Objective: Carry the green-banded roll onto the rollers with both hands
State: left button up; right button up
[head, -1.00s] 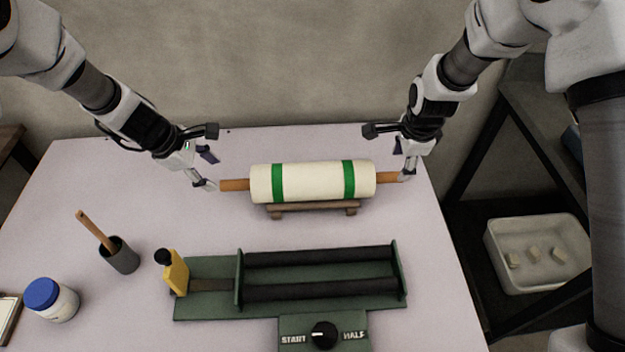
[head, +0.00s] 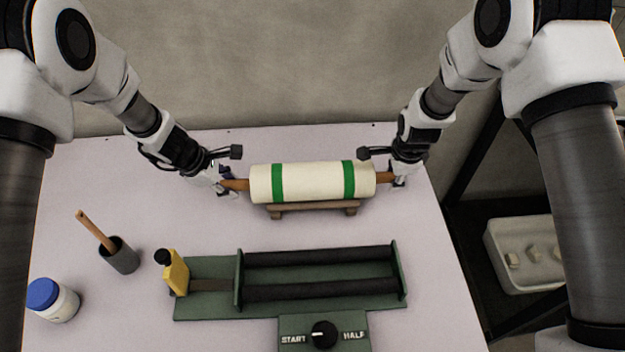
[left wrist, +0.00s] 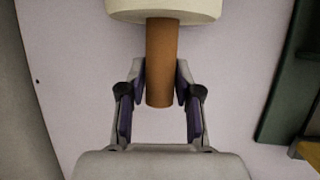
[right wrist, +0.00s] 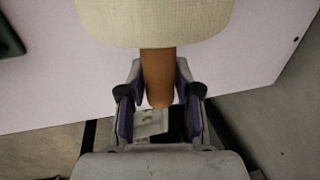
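The cream roll (head: 312,182) with two green bands lies level on a small wooden stand (head: 312,207) at the back of the table. Brown core ends stick out on both sides. My left gripper (head: 229,183) is at the left end, its fingers closed in on either side of the core (left wrist: 162,60). My right gripper (head: 396,178) is likewise on the right core end, which shows between its fingers in the right wrist view (right wrist: 157,75). The two dark rollers (head: 320,257) lie in a green frame (head: 240,280) in front of the stand.
A yellow block with a black knob (head: 175,272) stands at the frame's left end. A START/HALF dial (head: 323,334) is at the front. A grey cup with a stick (head: 120,256) and a blue-lidded jar (head: 54,300) stand left. A white bin (head: 530,255) is off the table, right.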

pick_arm(q)
grip_shut()
pick_arm(e)
grip_shut()
pick_arm(q)
jog(key=shift+r, duration=0.1)
pick_arm(e)
jog(key=shift+r, duration=0.1)
